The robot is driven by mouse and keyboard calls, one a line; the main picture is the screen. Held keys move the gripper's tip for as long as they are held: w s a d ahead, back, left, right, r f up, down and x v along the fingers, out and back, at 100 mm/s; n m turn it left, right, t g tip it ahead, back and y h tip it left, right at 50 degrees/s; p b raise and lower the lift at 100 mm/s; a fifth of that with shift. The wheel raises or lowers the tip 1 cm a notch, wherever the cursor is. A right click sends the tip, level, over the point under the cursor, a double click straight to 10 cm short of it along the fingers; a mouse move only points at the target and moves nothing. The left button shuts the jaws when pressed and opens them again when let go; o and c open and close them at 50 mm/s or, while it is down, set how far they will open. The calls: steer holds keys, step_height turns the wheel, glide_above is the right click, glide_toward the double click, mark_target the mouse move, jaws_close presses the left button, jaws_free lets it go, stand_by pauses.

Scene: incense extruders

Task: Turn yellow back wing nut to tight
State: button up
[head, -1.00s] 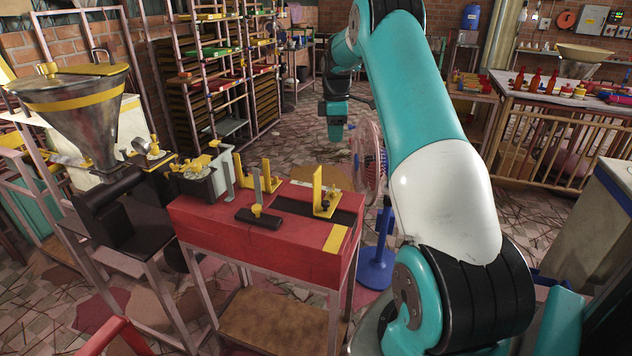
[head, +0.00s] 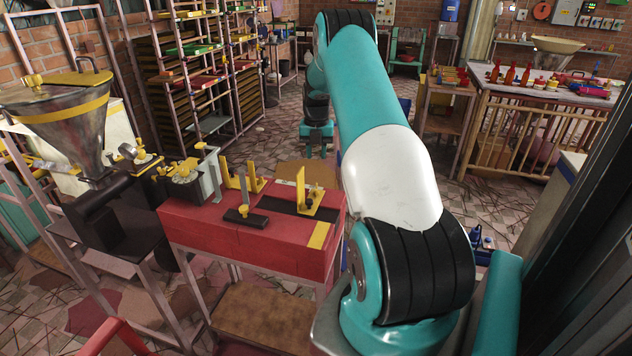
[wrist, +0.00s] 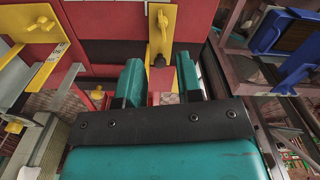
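A yellow upright bracket (head: 301,188) stands on the black strip of the red bench, with a small yellow wing nut (head: 313,195) low on it. In the wrist view a yellow bracket (wrist: 165,53) with a yellow wing nut (wrist: 162,20) is ahead, beyond the gap between my fingers. I cannot tell for sure which nut is the back one. My gripper (wrist: 160,78) is open, its two teal fingers apart with nothing held between them.
Another wing nut (head: 244,210) sits on a black block at the front of the red bench (head: 240,245). A metal hopper (head: 65,125) stands left. Racks (head: 200,70) are behind, and a table with bottles (head: 550,90) is right. Blue parts (wrist: 275,40) show right in the wrist view.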

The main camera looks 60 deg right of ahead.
mark_target(316, 190)
step_height(316, 190, down, 12)
steer(key=p, duration=0.2)
steer(key=shift+r+p, duration=0.1)
steer(key=shift+p, duration=0.3)
jaws_close()
steer(key=shift+d, duration=0.2)
steer(key=shift+a, duration=0.15)
